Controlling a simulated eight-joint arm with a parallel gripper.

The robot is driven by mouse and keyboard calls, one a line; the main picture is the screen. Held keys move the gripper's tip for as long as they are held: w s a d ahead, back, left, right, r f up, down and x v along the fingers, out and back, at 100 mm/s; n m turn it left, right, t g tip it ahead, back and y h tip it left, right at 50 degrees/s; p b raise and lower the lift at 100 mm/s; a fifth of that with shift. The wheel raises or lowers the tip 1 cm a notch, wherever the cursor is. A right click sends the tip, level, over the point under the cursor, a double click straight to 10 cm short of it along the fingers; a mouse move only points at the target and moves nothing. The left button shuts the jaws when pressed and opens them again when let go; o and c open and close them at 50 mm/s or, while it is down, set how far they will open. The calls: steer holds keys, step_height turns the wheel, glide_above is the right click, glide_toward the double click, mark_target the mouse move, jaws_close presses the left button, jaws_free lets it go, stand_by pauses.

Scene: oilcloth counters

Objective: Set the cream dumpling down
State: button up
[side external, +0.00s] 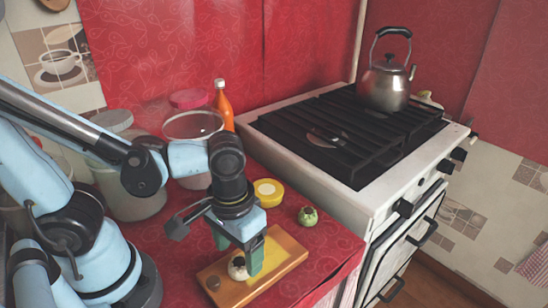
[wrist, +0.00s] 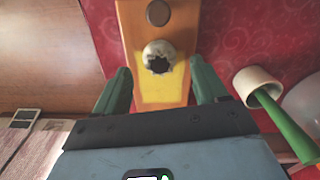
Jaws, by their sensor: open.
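In the wrist view the dumpling (wrist: 158,48) is at the edge of the board's yellow patch (wrist: 160,95), near the dark round spot. My gripper (side external: 240,266) is low over the board and partly hides the dumpling in the side view. In the wrist view my gripper (wrist: 163,78) is open, with one green finger on each side of the board's width. The dumpling lies just beyond the gap, with clear space on both sides.
A yellow-lidded tub (side external: 268,190) and a green round item (side external: 308,216) stand behind the board. An orange bottle (side external: 223,105) and jars are at the back. The stove (side external: 345,150) with a kettle (side external: 387,85) is to the right. The wrist view shows a white cup (wrist: 257,82) with a green handle.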

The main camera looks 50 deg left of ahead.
mark_target(239, 262)
step_height(239, 262, up, 9)
stand_by(0.7)
steer(key=shift+f, duration=5.85)
steer(key=shift+r, duration=0.1)
steer(key=shift+f, duration=0.45)
steer(key=shift+r, duration=2.2)
steer(key=s+d+r, duration=0.5)
steer(key=s+r, duration=0.1)
steer(key=s, duration=0.2)
steer(key=shift+s+d, duration=0.2)
